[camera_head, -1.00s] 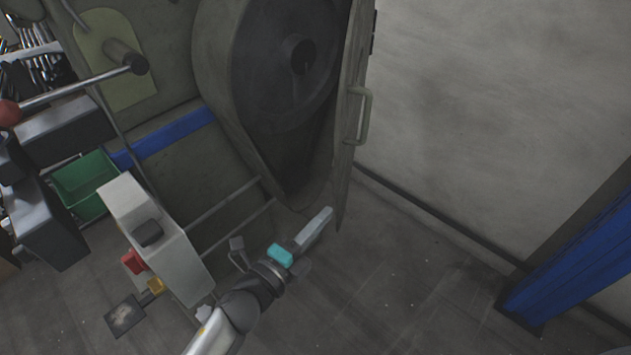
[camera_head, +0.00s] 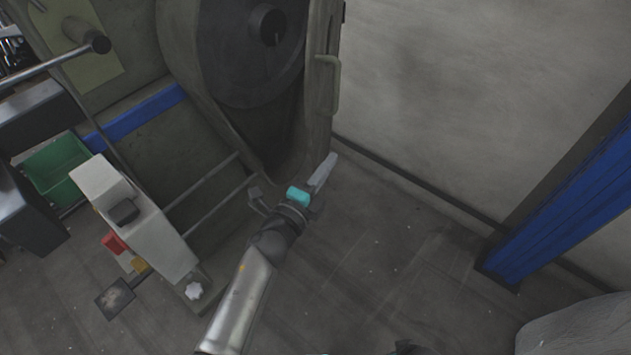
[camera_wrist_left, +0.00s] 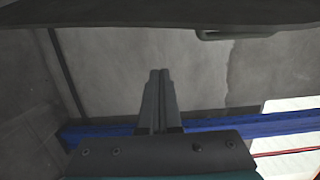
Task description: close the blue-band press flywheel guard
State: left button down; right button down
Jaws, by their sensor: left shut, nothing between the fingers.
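The blue-band press stands at the upper left, with its blue band (camera_head: 145,117) across the body. Its flywheel (camera_head: 262,45) shows inside the grey housing. The flywheel guard (camera_head: 318,110) is swung open and seen nearly edge-on at the housing's right side, with a handle (camera_head: 328,86) on its outer face. My left gripper (camera_head: 325,172) is shut and empty, just below the guard's lower end; I cannot tell if they touch. In the left wrist view the shut fingers (camera_wrist_left: 157,90) point ahead, and the guard's handle (camera_wrist_left: 240,34) shows at the top. My right gripper is out of view.
A light control box (camera_head: 130,210) with red and yellow buttons stands left of my left arm. A green bin (camera_head: 55,170) is behind it. A blue post (camera_head: 570,190) stands at the right against the pale wall. The floor between is clear.

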aim_at(312, 158)
pick_arm(q)
jog(key=w+a, duration=0.2)
jog(key=a, duration=0.1)
jog(key=shift+a, duration=0.15)
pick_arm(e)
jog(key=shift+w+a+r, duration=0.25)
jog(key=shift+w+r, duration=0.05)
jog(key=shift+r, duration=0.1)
pick_arm(q)
jog(key=w+a, duration=0.1)
jog(key=a, duration=0.5)
jog(key=shift+w+a, duration=0.15)
jog(key=shift+a, duration=0.05)
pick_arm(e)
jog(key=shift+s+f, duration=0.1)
pick_arm(q)
jog(key=shift+d, duration=0.15)
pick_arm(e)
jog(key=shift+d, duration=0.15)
